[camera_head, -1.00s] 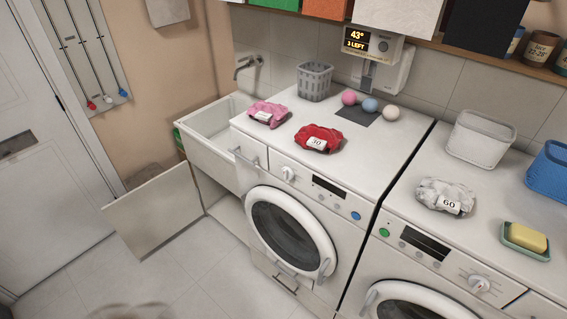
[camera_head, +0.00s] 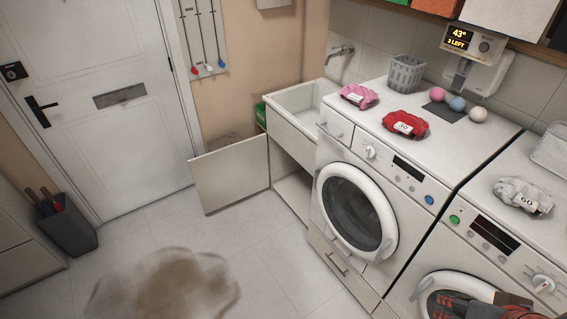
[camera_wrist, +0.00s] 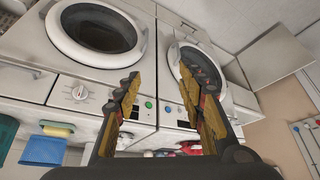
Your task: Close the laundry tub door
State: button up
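The laundry tub (camera_head: 279,125) stands in the corner left of the washer. Its white cabinet door (camera_head: 229,176) stands wide open, reaching out to the left over the floor, and the space under the tub shows. The door also shows as a pale panel at the upper right of the upside-down wrist view (camera_wrist: 275,48). My gripper (camera_head: 446,305) is at the lower right of the head view, in front of the right machine and well away from the door. In the wrist view my gripper (camera_wrist: 159,82) has its fingers apart with nothing between them.
The left washer (camera_head: 352,207) stands beside the tub, with red (camera_head: 405,125) and pink (camera_head: 358,96) cloth piles on top. A dark bin (camera_head: 66,226) stands by the room door (camera_head: 98,110). A blurred brown patch covers some floor; tiles before the tub look clear.

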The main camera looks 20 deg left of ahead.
aim_at(222, 176)
jog(key=u, duration=0.8)
jog(key=i+j+u, duration=0.1)
jog(key=i+j, duration=0.3)
jog(key=i, duration=0.2)
jog(key=i+j+u, duration=0.1)
jog(key=i+j, duration=0.25)
jog(key=i, duration=0.25)
jog(key=i+j+u, duration=0.1)
jog(key=i+j, duration=0.2)
jog(key=i, duration=0.3)
jog(key=i+j+u, duration=0.1)
jog(key=i+j, duration=0.15)
jog(key=i, duration=0.35)
jog(key=i+j+u, duration=0.1)
jog(key=i, duration=0.55)
jog(key=i+j+u, duration=0.1)
jog(key=i+j, duration=0.15)
jog(key=i, duration=0.4)
